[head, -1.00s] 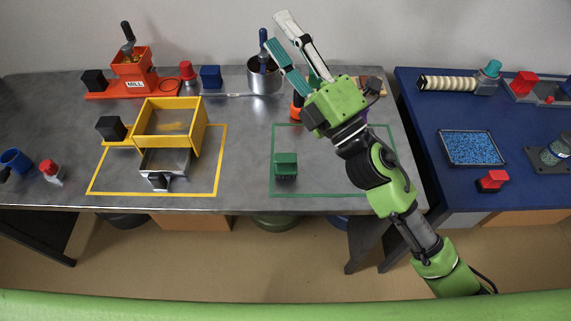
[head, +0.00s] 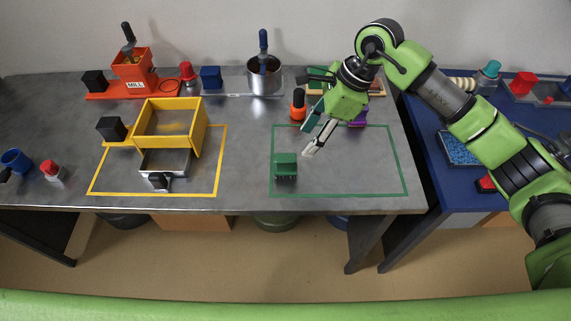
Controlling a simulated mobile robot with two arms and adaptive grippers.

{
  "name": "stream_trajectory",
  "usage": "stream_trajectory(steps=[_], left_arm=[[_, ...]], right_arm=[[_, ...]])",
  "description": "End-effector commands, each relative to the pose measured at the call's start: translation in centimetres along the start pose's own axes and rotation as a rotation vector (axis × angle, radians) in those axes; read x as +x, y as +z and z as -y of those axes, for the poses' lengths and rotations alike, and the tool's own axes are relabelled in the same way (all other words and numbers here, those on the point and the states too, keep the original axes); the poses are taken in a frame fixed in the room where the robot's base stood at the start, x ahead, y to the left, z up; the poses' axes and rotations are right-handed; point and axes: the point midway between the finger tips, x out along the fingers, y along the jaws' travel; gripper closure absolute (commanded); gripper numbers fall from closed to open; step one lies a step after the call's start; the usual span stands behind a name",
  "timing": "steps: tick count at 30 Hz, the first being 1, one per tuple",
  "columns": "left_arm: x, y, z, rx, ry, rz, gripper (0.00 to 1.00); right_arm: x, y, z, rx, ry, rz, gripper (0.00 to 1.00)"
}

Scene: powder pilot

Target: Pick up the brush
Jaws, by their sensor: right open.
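A small green block with a dark, bristle-like lower edge, which looks like the brush (head: 285,163), sits on the grey table inside the left part of the green outlined rectangle (head: 338,195). My right gripper (head: 308,140) is open and empty, with one white finger and one teal finger. It points down and left, above and to the right of the brush, and appears apart from it. My left gripper is not in view.
An orange, black-topped object (head: 298,103) stands just behind the right gripper. A steel pot (head: 264,78) with a blue-handled tool is further back. A yellow frame (head: 203,128) stands left. The table inside the green rectangle is otherwise mostly clear.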

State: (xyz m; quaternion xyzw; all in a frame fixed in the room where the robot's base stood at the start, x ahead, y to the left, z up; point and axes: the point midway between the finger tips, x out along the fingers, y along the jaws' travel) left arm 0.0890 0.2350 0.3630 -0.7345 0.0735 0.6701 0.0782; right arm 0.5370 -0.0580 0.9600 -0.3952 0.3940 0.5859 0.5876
Motion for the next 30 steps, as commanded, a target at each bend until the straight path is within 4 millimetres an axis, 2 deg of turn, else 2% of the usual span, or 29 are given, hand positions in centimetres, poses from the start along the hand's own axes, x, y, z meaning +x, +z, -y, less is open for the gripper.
stream_trajectory(steps=[9,16,22,27,30], left_arm=[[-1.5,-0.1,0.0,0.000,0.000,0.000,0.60],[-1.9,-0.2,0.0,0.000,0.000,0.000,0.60],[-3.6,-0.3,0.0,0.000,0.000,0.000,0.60],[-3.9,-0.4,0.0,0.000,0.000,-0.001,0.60],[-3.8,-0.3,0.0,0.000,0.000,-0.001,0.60]], right_arm=[[6.0,0.3,-0.2,0.001,0.006,0.005,0.57],[7.7,0.5,-0.1,0.000,0.004,0.006,0.57],[10.3,1.3,0.0,0.001,0.008,0.006,0.57],[12.3,1.2,0.1,0.000,0.005,0.007,0.57],[12.7,1.1,0.2,0.000,0.003,0.006,0.57]])
